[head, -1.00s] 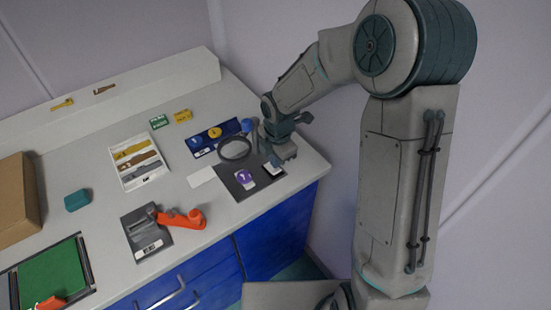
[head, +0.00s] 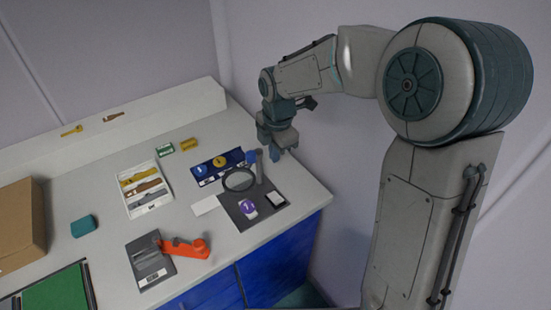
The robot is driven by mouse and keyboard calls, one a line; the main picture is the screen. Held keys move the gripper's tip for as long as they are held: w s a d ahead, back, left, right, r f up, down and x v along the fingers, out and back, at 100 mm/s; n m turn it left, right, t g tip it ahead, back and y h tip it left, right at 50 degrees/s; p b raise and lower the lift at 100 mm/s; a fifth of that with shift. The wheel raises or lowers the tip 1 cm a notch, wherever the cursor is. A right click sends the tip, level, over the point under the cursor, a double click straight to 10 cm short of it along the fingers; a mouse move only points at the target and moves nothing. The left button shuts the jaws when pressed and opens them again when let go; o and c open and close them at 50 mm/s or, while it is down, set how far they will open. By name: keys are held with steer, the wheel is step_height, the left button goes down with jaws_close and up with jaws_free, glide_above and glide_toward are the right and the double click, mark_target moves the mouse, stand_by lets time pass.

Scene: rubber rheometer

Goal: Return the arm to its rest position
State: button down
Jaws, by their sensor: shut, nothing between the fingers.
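My gripper (head: 277,150) hangs from my bent arm at the right side of the counter, above the dark mat's (head: 233,213) far end. It points downward, is shut, and holds nothing. It appears clear of the counter surface. A grey upright piece (head: 259,165) with a blue part stands just below my gripper in the picture.
Free air lies right of the counter.

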stand_by(0.4)
steer(key=s+d+r+m+t, duration=0.1)
steer(key=s+d+r+m, duration=0.2)
steer(key=s+d+m, duration=0.4)
steer(key=s+d+r+m+t, duration=0.1)
steer(key=s+d+r+m, duration=0.2)
steer(key=s+d+m, duration=0.5)
steer(key=s+m, duration=0.5)
steer(key=m, duration=0.5)
steer(key=shift+s+d+r+t+h, duration=0.15)
steer(key=shift+s+r+t+h, duration=0.15)
steer(key=shift+s, duration=0.05)
